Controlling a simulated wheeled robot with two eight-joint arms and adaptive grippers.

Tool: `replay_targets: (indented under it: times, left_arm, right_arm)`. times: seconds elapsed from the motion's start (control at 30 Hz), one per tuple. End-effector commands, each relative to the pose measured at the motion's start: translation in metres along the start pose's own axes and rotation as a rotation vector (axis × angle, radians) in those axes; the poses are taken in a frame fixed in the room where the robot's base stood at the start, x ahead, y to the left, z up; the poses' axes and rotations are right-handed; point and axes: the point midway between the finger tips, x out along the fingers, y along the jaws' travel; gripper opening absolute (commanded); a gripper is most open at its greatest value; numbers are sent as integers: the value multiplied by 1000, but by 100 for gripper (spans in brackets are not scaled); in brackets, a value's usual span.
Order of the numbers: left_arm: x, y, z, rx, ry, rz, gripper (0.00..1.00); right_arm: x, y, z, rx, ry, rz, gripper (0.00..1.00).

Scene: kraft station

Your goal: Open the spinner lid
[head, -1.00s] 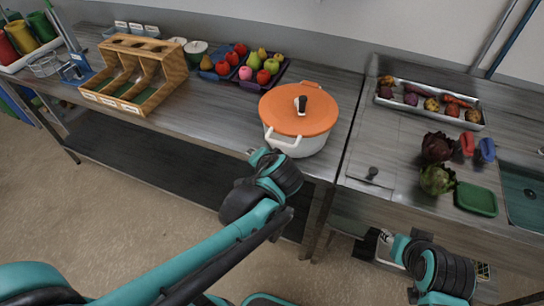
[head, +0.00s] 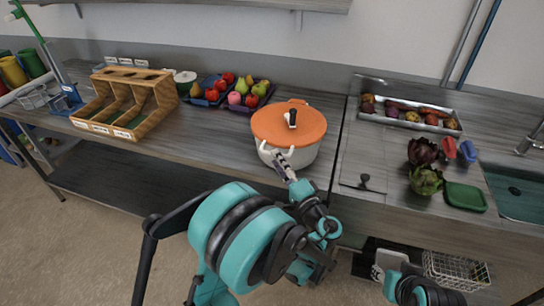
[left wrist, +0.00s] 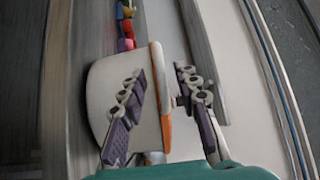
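The spinner is a white pot (head: 300,152) with an orange lid (head: 280,125) seated on top and a black handle (head: 292,117) at the lid's centre. It stands near the front right of the left counter. My left gripper (head: 279,158) is in front of the pot, below the lid rim in the head view. In the left wrist view, my left gripper (left wrist: 160,90) has its fingers spread, with the white pot (left wrist: 103,85) and the orange lid's edge (left wrist: 164,110) beyond and between them. I cannot tell whether the fingers touch it. My right gripper is not in view.
A wooden bin rack (head: 150,105) and trays of fruit (head: 262,92) stand left of the pot. Right of the counter seam are a vegetable tray (head: 395,123), artichokes (head: 425,180), a green board (head: 466,197) and a sink (head: 515,190).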

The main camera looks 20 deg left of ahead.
Motion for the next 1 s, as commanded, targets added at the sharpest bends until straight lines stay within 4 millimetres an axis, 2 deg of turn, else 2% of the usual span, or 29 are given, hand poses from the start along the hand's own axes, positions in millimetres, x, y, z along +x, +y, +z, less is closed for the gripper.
replay_targets:
  times: [0.1, 0.23, 0.57, 0.63, 0.7, 1.0]
  left_arm:
    - [20, 1, 2, 1, -3, 0, 32]
    - [33, 1, 1, 0, -2, 1, 32]
    - [39, 0, 0, 0, 1, 1, 32]
    - [39, 0, 0, 0, 1, 1, 19]
    - [39, 0, 0, 0, 1, 1, 0]
    - [39, -2, 0, 3, 0, 5, 0]
  right_arm:
    - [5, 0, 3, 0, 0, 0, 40]
    - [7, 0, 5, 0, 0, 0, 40]
    - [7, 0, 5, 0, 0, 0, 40]
    - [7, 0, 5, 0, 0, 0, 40]
    - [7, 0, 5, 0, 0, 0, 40]
    - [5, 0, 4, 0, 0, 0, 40]
